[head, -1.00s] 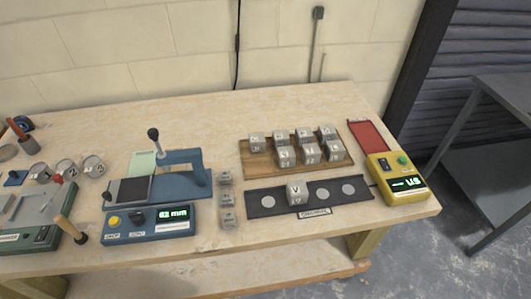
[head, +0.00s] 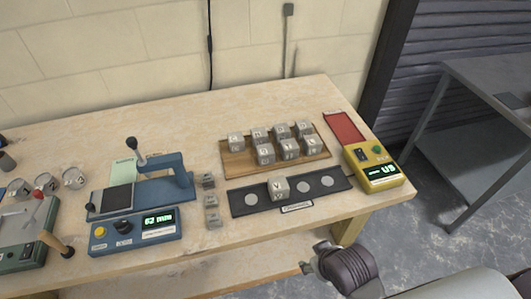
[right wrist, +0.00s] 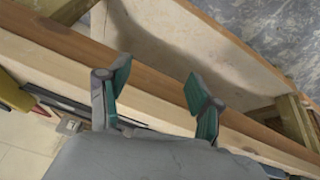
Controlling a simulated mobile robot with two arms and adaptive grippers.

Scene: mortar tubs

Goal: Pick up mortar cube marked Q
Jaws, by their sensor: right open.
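Several grey mortar cubes with letters stand in two rows on a wooden board (head: 232,172) at the right half of the bench. The front-left cube (head: 265,153) has a letter that may be Q, but it is too small to be sure. Another cube, which looks marked V (head: 278,187), stands on the black strip (head: 331,183) in front of the board. My right gripper (head: 307,268) is beyond the bench's front edge, low and apart from all the cubes. In the right wrist view its fingers (right wrist: 158,88) are spread, with nothing between them. My left gripper is out of view.
A blue gauge device (head: 135,234) stands left of the cubes, with small grey blocks (head: 212,201) beside it. A yellow device (head: 374,166) and a red tray (head: 344,128) are at the right end. The bench's front edge lies between my right gripper and the cubes.

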